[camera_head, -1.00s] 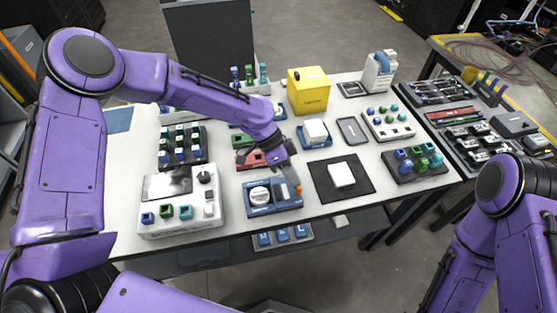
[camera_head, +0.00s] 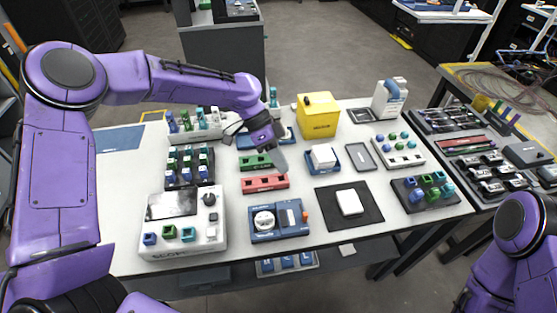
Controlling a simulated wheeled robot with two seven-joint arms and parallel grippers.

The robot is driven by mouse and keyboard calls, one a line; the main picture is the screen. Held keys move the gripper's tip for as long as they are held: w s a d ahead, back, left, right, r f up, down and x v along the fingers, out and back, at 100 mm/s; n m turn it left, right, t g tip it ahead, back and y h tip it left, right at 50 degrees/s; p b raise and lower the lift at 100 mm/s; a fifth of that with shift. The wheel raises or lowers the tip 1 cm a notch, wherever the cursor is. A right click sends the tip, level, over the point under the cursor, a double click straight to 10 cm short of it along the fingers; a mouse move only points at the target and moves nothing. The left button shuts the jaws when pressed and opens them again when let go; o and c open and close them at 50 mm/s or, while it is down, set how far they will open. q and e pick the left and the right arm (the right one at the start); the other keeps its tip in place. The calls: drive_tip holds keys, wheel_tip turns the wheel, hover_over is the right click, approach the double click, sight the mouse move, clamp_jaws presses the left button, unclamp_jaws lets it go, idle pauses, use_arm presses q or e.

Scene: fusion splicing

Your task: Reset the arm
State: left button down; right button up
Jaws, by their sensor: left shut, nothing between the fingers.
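My left arm reaches in from the left over the white table. Its gripper (camera_head: 279,158) is shut and empty, pointing down beside the green strip (camera_head: 256,162) and above the red strip (camera_head: 265,183). The blue device with a white round knob (camera_head: 278,221) sits at the table's front, apart from the gripper. My right arm shows only in part at the lower right corner. Its gripper is outside the picture.
A white instrument box with a screen (camera_head: 183,222) stands front left. A yellow box (camera_head: 318,116) stands at the back. A dark mat (camera_head: 326,209) bears a white block (camera_head: 349,202). A rack of coloured pieces (camera_head: 425,190) is at the right. A side table (camera_head: 468,80) stands further right.

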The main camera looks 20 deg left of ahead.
use_arm(q)
drive_tip(key=shift+w+a+r, duration=0.2)
drive_tip(key=shift+w, duration=0.1)
drive_tip(key=shift+s, duration=0.1)
